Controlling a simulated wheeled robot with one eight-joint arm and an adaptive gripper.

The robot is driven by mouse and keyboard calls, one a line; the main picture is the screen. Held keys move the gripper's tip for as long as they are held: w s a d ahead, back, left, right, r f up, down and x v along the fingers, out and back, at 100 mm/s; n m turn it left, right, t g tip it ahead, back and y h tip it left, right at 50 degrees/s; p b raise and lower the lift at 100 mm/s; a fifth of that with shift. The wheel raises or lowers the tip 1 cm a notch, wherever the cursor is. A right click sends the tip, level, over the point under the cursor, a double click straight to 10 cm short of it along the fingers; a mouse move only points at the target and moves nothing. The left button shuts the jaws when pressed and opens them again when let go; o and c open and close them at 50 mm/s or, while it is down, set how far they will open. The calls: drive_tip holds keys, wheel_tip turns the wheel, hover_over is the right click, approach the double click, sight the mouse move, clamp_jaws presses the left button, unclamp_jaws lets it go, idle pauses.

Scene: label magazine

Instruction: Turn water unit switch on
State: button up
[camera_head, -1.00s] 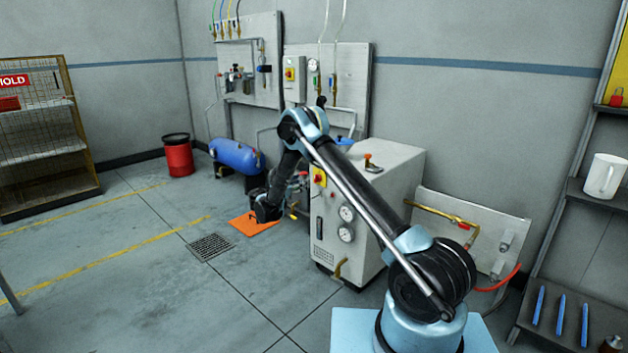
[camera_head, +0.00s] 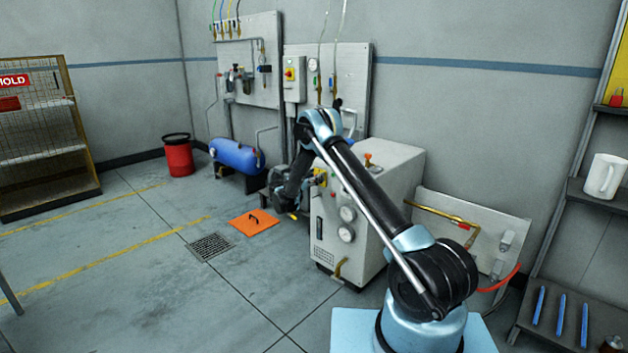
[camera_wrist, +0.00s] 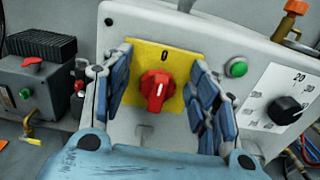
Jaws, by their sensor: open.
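The water unit is a pale grey cabinet (camera_head: 385,175) with gauges on its front, standing right of centre in the head view. Its switch is a red rotary knob (camera_wrist: 157,90) on a yellow plate (camera_wrist: 170,56) in the wrist view. The knob's grip stands close to upright, below a "0" mark on the plate. My gripper (camera_wrist: 160,92) is open, with one blue-padded finger on each side of the knob. I see no clear contact between the fingers and the knob.
A green button (camera_wrist: 236,67) and a black dial (camera_wrist: 288,110) sit right of the switch. An orange-topped valve (camera_wrist: 291,18) rises from the cabinet top. A dark machine (camera_wrist: 38,75) stands at left. An orange floor plate (camera_head: 253,222) and open floor lie left of the cabinet.

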drive_tip(key=c, duration=1)
drive_tip(key=shift+m, duration=0.3)
drive_tip(key=shift+c, duration=0.2)
drive_tip(key=m, duration=0.5)
drive_tip(key=s+d+f+m, duration=0.1)
drive_tip(key=m, duration=0.5)
drive_tip(key=f+m, duration=0.1)
drive_tip(key=m, duration=0.5)
drive_tip(key=shift+s+d, duration=0.15)
drive_tip(key=shift+d, duration=0.1)
drive_tip(key=shift+m, duration=0.3)
drive_tip(key=o, duration=1)
drive_tip(key=shift+o, duration=0.2)
